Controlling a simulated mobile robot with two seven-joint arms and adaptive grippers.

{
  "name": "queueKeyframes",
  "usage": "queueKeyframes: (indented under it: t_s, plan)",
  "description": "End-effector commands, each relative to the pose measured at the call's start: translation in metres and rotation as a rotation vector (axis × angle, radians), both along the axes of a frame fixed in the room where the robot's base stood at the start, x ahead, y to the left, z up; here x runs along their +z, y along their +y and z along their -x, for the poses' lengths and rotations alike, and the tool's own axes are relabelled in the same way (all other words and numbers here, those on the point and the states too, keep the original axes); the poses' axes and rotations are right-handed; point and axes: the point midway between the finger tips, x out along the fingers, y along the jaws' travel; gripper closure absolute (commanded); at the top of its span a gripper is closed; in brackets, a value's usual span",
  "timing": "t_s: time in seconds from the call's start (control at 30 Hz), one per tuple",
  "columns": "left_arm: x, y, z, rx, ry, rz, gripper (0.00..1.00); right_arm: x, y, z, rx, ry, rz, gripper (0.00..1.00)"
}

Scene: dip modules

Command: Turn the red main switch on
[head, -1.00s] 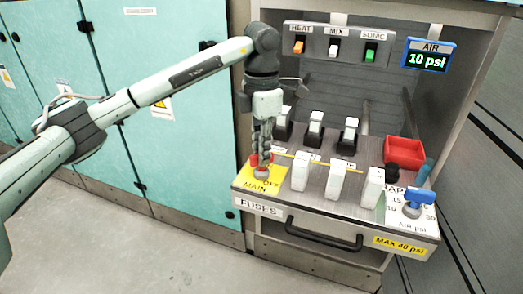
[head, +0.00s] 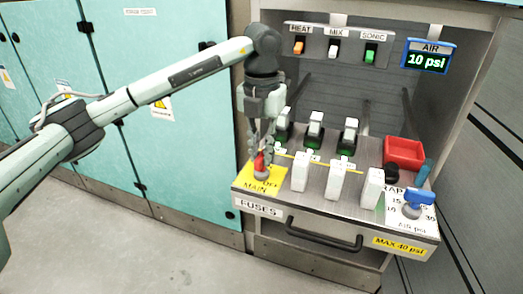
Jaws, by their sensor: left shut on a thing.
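The red main switch (head: 260,163) stands on a yellow plate (head: 254,187) marked MAIN, at the front left corner of the bench panel. My left gripper (head: 261,157) points down from above and is shut on the red switch handle. Its fingers hide part of the handle and part of the plate's lettering. My right gripper is not in view.
Several white blocks (head: 336,180) stand right of the switch, with black-and-white modules showing green at their bases (head: 316,125) behind. A red bin (head: 404,152) and blue valve handle (head: 419,196) are at the right. The AIR display (head: 428,59) reads 10 psi.

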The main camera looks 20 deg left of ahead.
Motion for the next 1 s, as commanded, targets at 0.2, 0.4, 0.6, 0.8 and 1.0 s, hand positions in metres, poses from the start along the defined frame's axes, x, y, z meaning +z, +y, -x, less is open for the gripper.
queueKeyframes:
  t_s: [0.2,0.4,0.6,0.8,1.0]
  plan:
    - [0.0009,0.0002,-0.0006,0.042,-0.002,0.001,1.00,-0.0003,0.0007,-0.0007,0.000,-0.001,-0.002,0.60]
    - [0.0009,0.0002,-0.0007,0.049,-0.003,0.001,1.00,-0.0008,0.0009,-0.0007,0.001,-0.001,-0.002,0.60]
    - [0.0009,0.0002,-0.0007,0.049,-0.003,0.001,1.00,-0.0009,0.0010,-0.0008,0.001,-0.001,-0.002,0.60]
    - [0.0007,0.0002,-0.0006,0.047,-0.002,0.001,0.66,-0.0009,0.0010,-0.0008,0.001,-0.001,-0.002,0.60]
    - [0.0003,0.0002,-0.0003,0.046,-0.001,0.000,0.66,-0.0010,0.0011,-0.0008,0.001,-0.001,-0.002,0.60]
